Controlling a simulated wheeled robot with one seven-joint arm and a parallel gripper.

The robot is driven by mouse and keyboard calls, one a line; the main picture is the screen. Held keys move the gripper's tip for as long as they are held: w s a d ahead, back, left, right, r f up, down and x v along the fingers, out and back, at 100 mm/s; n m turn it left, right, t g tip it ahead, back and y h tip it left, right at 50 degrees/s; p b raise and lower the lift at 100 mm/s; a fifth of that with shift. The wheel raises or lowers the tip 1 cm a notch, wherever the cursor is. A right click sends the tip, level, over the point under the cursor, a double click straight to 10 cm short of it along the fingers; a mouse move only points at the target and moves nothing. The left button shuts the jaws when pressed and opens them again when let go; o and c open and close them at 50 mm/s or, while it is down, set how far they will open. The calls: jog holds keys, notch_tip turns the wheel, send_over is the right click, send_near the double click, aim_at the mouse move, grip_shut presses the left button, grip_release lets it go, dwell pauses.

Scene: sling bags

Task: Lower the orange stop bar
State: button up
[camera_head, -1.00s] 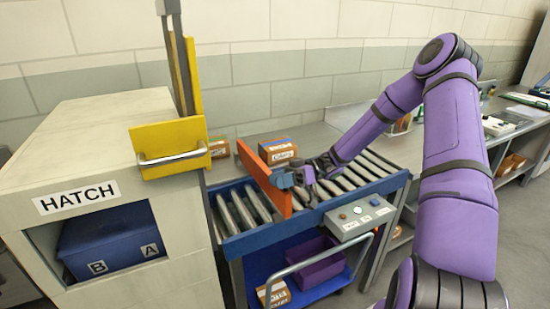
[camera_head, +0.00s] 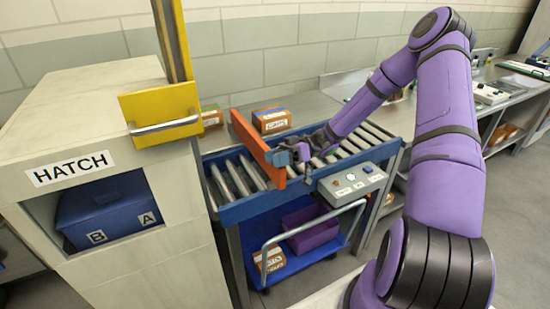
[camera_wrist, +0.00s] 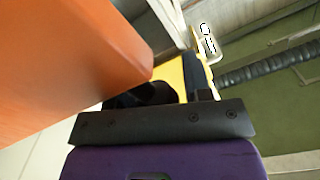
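The orange stop bar (camera_head: 254,138) stands on edge across the roller conveyor (camera_head: 240,176), slanting in the picture. Its near end is close to the conveyor's blue front rail. A small blue block (camera_head: 278,157) sits at the bar's right face near that end. My gripper (camera_head: 300,154) is at the block, just right of the bar; I cannot tell whether it grips the block. In the wrist view the orange bar (camera_wrist: 70,60) fills the upper left, close to the dark fingers (camera_wrist: 172,88) of my gripper. The fingertips are partly hidden there.
The hatch cabinet (camera_head: 110,220) with a blue bin (camera_head: 105,212) and yellow door (camera_head: 160,115) stands left. A carton (camera_head: 271,120) lies behind the bar. A button panel (camera_head: 352,182) is on the front rail. A trolley with a purple crate (camera_head: 310,228) stands below.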

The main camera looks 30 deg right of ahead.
jog(key=shift+d+f, duration=0.2)
jog(key=shift+f, duration=0.1)
jog(key=d, duration=1)
jog(key=shift+d+r, duration=0.2)
jog(key=shift+d, duration=0.1)
jog(key=shift+a+r, duration=0.1)
jog(key=shift+r, duration=0.05)
jog(key=s+a+r+m+g+h, duration=0.1)
jog(key=s+a+r+m+h, duration=0.1)
jog(key=s+a+r+h, duration=0.3)
jog(key=s+a+r+m+g+h, duration=0.1)
jog(key=s+r+m+h, duration=0.1)
jog(key=r+h, duration=0.3)
jog(key=s+a+r+m+g+h, duration=0.1)
jog(key=s+a+r+m+h, duration=0.2)
jog(key=r, duration=0.4)
jog(key=s+a+r+m+t+h, duration=0.1)
jog(key=s+r+m+t+h, duration=0.1)
jog(key=s+r, duration=0.4)
jog(key=s+a+r+m+t+h, duration=0.1)
jog(key=s+r+m+t+h, duration=0.2)
jog(key=s+r+t, duration=0.3)
jog(key=shift+s+a+m, duration=0.25)
jog(key=shift+s+m, duration=0.45)
jog(key=shift+s, duration=1.8)
